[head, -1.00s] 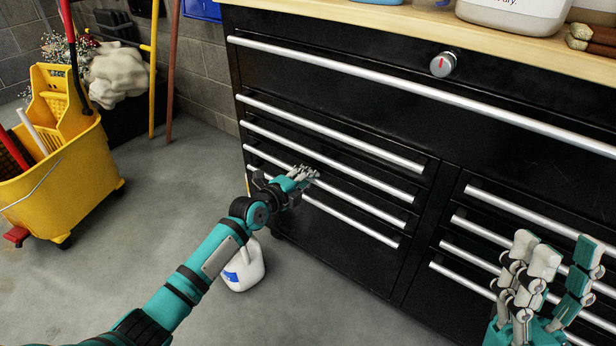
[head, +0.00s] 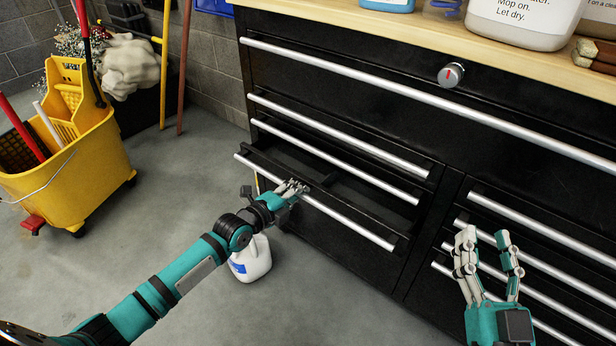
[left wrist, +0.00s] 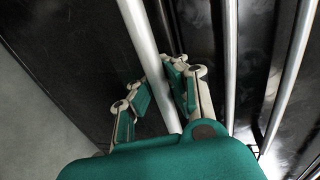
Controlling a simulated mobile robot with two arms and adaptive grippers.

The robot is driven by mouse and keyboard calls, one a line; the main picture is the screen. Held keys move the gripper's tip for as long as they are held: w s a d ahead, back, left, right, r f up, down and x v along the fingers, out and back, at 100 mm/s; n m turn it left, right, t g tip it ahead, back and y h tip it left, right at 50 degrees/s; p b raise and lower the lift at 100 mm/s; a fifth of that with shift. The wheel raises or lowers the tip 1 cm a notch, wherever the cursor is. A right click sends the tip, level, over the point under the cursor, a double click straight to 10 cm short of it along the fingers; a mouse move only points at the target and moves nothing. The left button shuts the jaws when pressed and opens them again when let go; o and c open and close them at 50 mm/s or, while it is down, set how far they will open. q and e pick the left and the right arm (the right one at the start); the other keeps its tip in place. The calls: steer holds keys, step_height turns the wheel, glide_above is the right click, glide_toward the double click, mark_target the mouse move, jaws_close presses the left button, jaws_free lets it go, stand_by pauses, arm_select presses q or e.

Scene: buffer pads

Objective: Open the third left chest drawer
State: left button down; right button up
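The black chest's third left drawer (head: 350,190) is pulled partly out, its dark inside showing above its front. Its long silver handle (head: 345,221) stands out beyond the handles above. My left gripper (head: 298,187) is at this handle, left of its middle. In the left wrist view the handle bar (left wrist: 140,35) runs between the fingers of my left gripper (left wrist: 160,90), which are closed in around it. The fourth left handle is hidden by the open drawer. My right gripper (head: 487,238) is open and empty in front of the right drawers.
A white jug (head: 251,260) stands on the floor close to my left forearm. A yellow mop bucket (head: 75,165) stands at the left. Bottles stand on the wooden top (head: 420,22).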

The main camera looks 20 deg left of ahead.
steer(key=s+d+f+g+h+p, duration=0.2)
steer(key=s+f+g, duration=0.2)
steer(key=f+g, duration=0.4)
steer(key=s+d+f+g+h+p, duration=0.25)
steer(key=s+f+g, duration=0.2)
steer(key=f, duration=0.55)
steer(key=s+d+g+p, duration=0.3)
steer(key=s+g+p, duration=0.15)
steer(key=s, duration=0.25)
arm_select(q)
steer(key=f+p+v, duration=0.3)
steer(key=f+v, duration=0.1)
steer(key=v, duration=1.8)
steer(key=shift+s+a, duration=0.2)
steer(key=shift+s, duration=0.3)
arm_select(e)
step_height(320, 180, down, 16)
steer(key=g, duration=0.1)
steer(key=shift+w+a+r+m+g, duration=0.25)
steer(key=shift+w+a+m+g, duration=0.05)
steer(key=shift+w+m, duration=0.1)
steer(key=shift+h, duration=0.25)
arm_select(q)
steer(key=c, duration=1.5)
jaws_free()
steer(key=shift+c, duration=0.2)
